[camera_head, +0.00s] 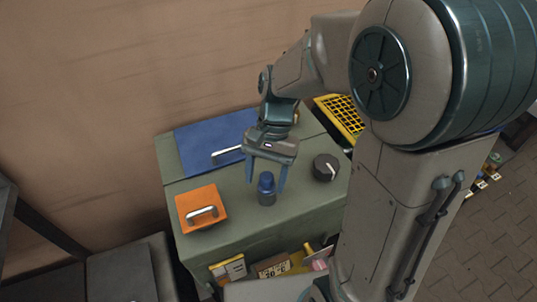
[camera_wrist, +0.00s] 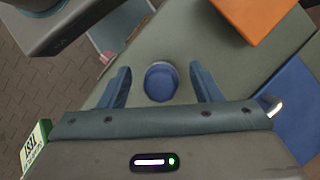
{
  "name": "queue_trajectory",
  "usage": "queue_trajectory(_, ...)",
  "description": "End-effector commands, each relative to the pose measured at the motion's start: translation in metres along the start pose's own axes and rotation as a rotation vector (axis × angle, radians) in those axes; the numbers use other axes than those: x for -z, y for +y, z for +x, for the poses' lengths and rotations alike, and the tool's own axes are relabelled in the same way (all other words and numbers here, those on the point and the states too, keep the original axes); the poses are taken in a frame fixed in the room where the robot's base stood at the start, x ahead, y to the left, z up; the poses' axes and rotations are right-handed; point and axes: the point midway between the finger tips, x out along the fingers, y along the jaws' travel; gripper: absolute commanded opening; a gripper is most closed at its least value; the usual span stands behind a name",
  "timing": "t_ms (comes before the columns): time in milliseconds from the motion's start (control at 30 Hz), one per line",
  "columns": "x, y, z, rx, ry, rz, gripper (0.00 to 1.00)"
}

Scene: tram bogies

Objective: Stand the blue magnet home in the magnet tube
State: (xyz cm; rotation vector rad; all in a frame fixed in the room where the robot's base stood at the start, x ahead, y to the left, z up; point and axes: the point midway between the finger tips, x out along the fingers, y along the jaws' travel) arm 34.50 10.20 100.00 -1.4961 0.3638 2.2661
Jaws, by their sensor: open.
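The blue magnet (camera_head: 266,183) stands upright on the green cabinet top. Below its blue upper part is a darker grey-blue cylinder (camera_head: 267,199), which looks like the magnet tube around its lower end; how deep the magnet sits cannot be seen. In the wrist view the blue magnet's round top (camera_wrist: 160,80) shows between the fingers, with a darker rim around it. My gripper (camera_head: 267,181) is open above and around the magnet, one finger on each side. In the wrist view my gripper (camera_wrist: 159,72) has a visible gap between each finger and the magnet.
The green cabinet top (camera_head: 235,215) also bears an orange plate with a handle (camera_head: 201,208), a blue panel with a handle (camera_head: 205,142) and a dark round knob (camera_head: 326,167). A yellow grid (camera_head: 342,115) is behind at right. Open shelf items (camera_head: 272,268) show below the front edge.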

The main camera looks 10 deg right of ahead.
Motion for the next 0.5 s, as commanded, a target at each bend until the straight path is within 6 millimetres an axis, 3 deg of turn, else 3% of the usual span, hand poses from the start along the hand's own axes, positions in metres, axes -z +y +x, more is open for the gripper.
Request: queue_trajectory(500, 0.001, 0.0, -0.107, 0.003, 0.005, 0.002, 0.58)
